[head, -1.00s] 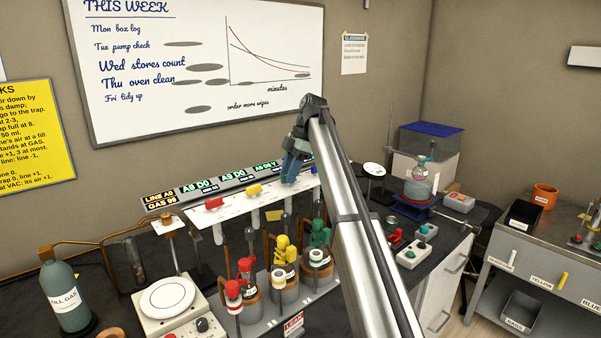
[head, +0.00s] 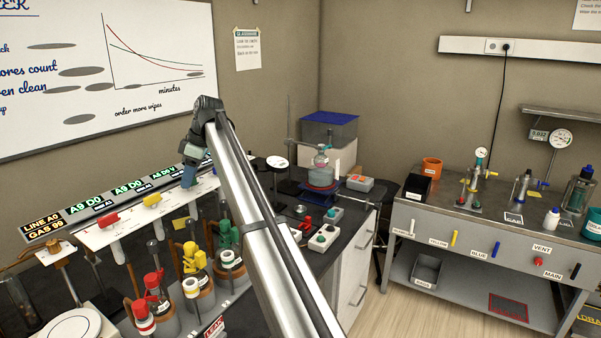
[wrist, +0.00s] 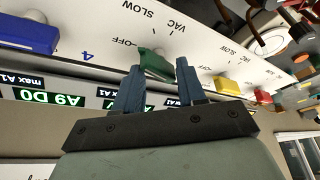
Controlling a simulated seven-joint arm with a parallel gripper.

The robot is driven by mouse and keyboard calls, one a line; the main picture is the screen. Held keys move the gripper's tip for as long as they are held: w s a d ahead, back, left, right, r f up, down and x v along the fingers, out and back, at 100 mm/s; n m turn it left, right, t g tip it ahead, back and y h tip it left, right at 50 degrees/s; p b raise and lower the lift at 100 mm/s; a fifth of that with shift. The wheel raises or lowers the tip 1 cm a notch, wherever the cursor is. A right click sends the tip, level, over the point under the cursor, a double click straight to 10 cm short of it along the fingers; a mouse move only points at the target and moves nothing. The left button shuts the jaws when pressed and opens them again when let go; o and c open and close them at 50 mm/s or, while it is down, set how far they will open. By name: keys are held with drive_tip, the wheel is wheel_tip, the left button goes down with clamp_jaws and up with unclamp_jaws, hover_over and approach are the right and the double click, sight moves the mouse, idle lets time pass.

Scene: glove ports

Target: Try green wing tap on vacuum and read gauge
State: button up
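The green wing tap (wrist: 155,63) shows in the wrist view, on the white panel (wrist: 100,38) marked OFF, SLOW and VAC. My gripper (wrist: 158,66) is open, with one finger to each side of the green tap. Whether the fingers touch it cannot be told. In the head view my gripper (head: 188,180) is at the right part of the panel and hides the green tap. A round white dial gauge (head: 277,162) stands beyond it on the bench. Its reading is too small to make out.
The red tap (head: 108,220) and yellow tap (head: 152,200) lie along the panel to the left; the blue tap (wrist: 28,34) shows in the wrist view. Bottles with red, yellow and green fittings (head: 226,236) stand below. A side bench (head: 400,212) is at right, with floor between.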

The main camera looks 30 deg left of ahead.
drive_tip(key=m+t, duration=0.1)
drive_tip(key=m, duration=0.3)
drive_tip(key=m+t+y, duration=0.1)
drive_tip(key=m, duration=0.1)
drive_tip(key=shift+s+d+m+t, duration=0.1)
drive_tip(key=shift+s+m+t, duration=0.2)
drive_tip(key=shift+m, duration=0.1)
drive_tip(key=v, duration=1.4)
drive_tip(key=w+d+f+m+t+y, duration=0.1)
drive_tip(key=w+d+f+m, duration=0.2)
drive_tip(key=w, duration=0.6)
drive_tip(key=w+d+f+m+t+y, duration=0.1)
drive_tip(key=w+d+f+m, duration=0.2)
drive_tip(key=w+d+f, duration=0.3)
drive_tip(key=w+d+f+m+t+y, duration=0.1)
drive_tip(key=w+d+f+m, duration=0.2)
drive_tip(key=w, duration=1)
wheel_tip(320, 180, down, 5)
drive_tip(key=d, duration=0.2)
drive_tip(key=shift+d, duration=0.25)
drive_tip(key=shift+f, duration=0.15)
